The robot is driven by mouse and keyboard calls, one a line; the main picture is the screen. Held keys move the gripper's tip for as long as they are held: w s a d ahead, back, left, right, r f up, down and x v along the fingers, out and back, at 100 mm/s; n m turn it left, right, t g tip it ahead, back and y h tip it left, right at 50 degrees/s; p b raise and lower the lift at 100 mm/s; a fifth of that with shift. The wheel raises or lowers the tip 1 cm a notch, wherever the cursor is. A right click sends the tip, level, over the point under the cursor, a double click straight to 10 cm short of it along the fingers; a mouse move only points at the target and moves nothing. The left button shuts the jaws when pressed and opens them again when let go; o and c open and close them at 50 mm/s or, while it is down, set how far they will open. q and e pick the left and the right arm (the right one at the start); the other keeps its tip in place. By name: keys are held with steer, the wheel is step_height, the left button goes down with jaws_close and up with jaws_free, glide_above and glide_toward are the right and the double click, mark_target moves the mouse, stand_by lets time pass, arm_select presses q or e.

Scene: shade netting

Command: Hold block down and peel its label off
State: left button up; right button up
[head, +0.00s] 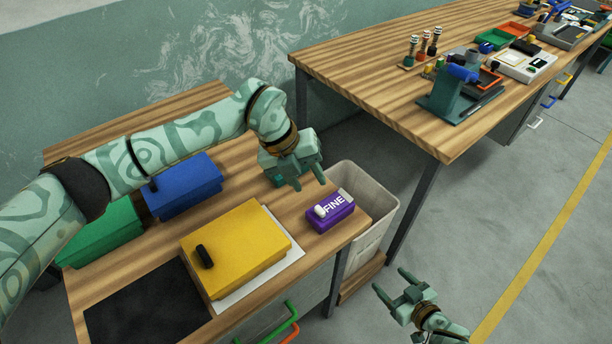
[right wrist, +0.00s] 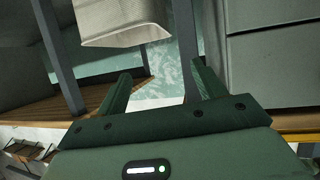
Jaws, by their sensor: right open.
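The purple block (head: 331,219) lies at the right end of the near table, with white lettering "FINE" on it. A small white piece sits at its left end and a pale one at its upper right; which part is the label's free edge I cannot tell. My left gripper (head: 310,184) is open and empty, pointing down above and just left of the block, apart from it. My right gripper (head: 390,279) is open and empty, low beyond the table's right edge; its spread fingers (right wrist: 160,72) also show in the right wrist view.
A yellow box (head: 236,245) with a black piece on top lies on white sheet left of the block. Blue (head: 185,188) and green (head: 105,232) boxes stand farther left. A pale bin (head: 376,232) stands beside the table's right end. A second table (head: 400,80) is behind.

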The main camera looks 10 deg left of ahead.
steer(key=w+a+r+n+g+y, duration=0.1)
steer(key=w+a+r+n+y, duration=0.15)
steer(key=r, duration=0.35)
steer(key=w+a+r+n+g+y, duration=0.1)
steer(key=w+a+r+n+y, duration=0.1)
steer(key=w+a+r+y, duration=0.3)
steer(key=n+g+y, duration=0.1)
steer(key=n+g, duration=0.2)
steer(key=g, duration=0.1)
glide_toward(344, 215)
steer(key=a, duration=0.2)
steer(key=x, duration=1)
steer(key=shift+w+a, duration=0.1)
steer(key=shift+w, duration=0.25)
steer(key=shift+f, duration=0.1)
jaws_close()
steer(key=shift+a, duration=0.1)
